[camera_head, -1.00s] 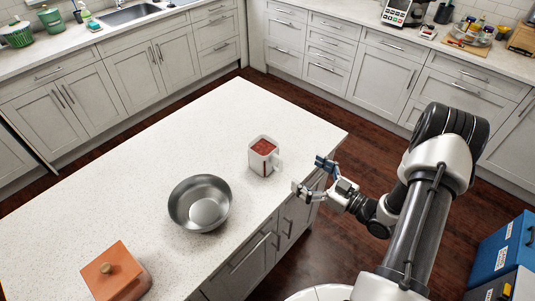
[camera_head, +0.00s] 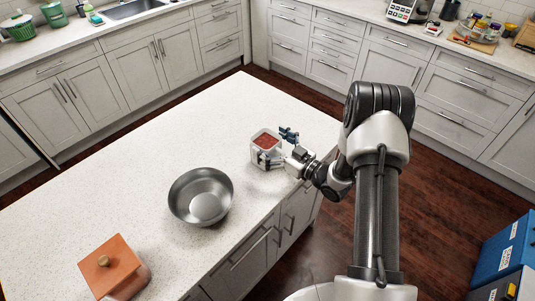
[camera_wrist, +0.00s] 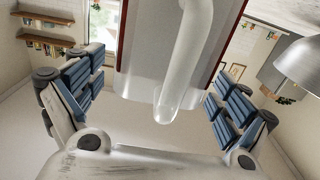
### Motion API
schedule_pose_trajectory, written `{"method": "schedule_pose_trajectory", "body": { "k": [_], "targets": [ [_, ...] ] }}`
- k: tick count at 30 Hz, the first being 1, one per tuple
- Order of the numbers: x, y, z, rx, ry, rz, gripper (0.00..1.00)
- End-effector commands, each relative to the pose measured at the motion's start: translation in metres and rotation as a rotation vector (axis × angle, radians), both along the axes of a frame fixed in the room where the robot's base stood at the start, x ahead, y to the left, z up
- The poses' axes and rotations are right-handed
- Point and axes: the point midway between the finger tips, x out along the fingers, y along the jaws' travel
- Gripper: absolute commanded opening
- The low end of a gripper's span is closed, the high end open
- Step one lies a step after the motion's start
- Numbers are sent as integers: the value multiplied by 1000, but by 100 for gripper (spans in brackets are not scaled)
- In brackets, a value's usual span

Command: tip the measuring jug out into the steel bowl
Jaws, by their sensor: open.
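The measuring jug (camera_head: 266,143) stands upright on the white island counter, with red contents showing at its top. In the wrist view the jug's clear handle (camera_wrist: 172,95) hangs between my open fingers, with the jug wall and its red contents behind it. My gripper (camera_head: 276,148) is open at the jug's right side, its fingers on either side of the handle. In the wrist view the blue finger pads (camera_wrist: 160,100) stand apart from the handle. The steel bowl (camera_head: 184,197) sits on the counter to the left and nearer than the jug, and looks empty. Its edge also shows in the wrist view (camera_wrist: 303,66).
An orange-lidded pot (camera_head: 112,267) stands at the counter's near left. The island counter (camera_head: 120,190) is otherwise clear. Its right edge runs below my arm, with drawers under it. Blue boxes (camera_head: 505,255) stand on the floor at the right.

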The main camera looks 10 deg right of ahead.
Motion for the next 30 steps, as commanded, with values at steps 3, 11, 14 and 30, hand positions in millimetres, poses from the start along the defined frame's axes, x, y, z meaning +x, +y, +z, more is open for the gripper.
{"method": "schedule_pose_trajectory", "body": {
  "k": [3,11,14,30],
  "targets": [
    [8,6,-1,-1,1,0,94],
    [9,6,0,-1,1,-1,93],
    [9,6,0,0,1,-1,86],
    [8,6,0,0,1,-1,50]
  ]
}}
